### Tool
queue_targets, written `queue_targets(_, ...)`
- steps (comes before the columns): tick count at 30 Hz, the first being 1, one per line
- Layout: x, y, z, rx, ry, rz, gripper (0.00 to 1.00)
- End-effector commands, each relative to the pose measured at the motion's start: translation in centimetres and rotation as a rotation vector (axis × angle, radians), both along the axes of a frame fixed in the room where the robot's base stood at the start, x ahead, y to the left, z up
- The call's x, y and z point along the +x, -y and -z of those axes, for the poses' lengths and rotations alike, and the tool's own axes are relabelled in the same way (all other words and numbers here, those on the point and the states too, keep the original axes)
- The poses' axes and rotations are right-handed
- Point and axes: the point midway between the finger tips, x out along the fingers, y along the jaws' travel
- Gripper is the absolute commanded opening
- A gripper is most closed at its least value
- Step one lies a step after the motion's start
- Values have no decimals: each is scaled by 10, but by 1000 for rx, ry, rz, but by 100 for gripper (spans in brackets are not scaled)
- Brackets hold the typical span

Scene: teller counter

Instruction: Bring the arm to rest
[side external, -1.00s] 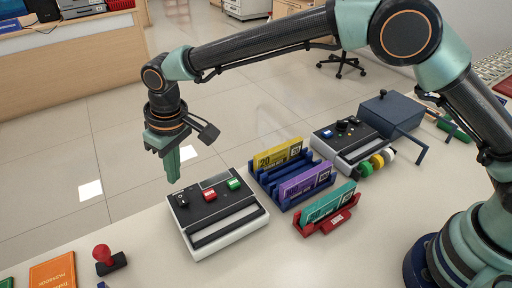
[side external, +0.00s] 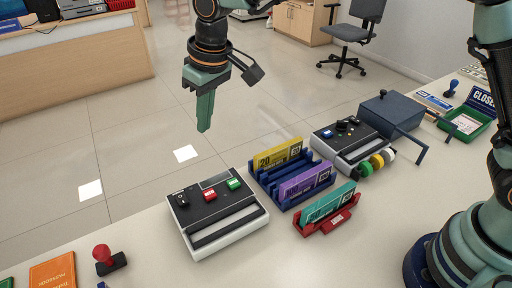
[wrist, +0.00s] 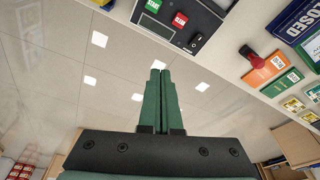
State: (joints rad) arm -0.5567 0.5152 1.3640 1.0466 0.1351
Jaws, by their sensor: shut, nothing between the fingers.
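My gripper (side external: 205,112) hangs in the air in the side external view, above and behind the counter devices, with its fingers pointing down. The green fingers are together with nothing between them; they also show in the wrist view (wrist: 160,76). My upper arm is partly out of the side external picture at the top. Nothing touches the gripper.
On the counter (side external: 150,245) stand a device with red and green buttons (side external: 217,212), blue banknote racks (side external: 290,180), a red holder (side external: 328,220), a second device (side external: 350,145), a dark box (side external: 391,114) and a red-handled stamp (side external: 108,260). The air around the gripper is free.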

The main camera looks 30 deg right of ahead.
Motion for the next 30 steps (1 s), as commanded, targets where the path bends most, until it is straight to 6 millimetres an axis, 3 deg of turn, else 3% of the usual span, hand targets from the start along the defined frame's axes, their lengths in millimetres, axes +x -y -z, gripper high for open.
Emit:
queue_targets(1,-1,22,-15,9,17,28,0)
queue_targets(6,-16,86,-49,26,64,105,0)
queue_targets(13,-54,164,-74,39,133,210,0)
queue_targets(21,-114,237,-75,42,217,332,0)
queue_targets(30,-159,276,-55,32,275,418,0)
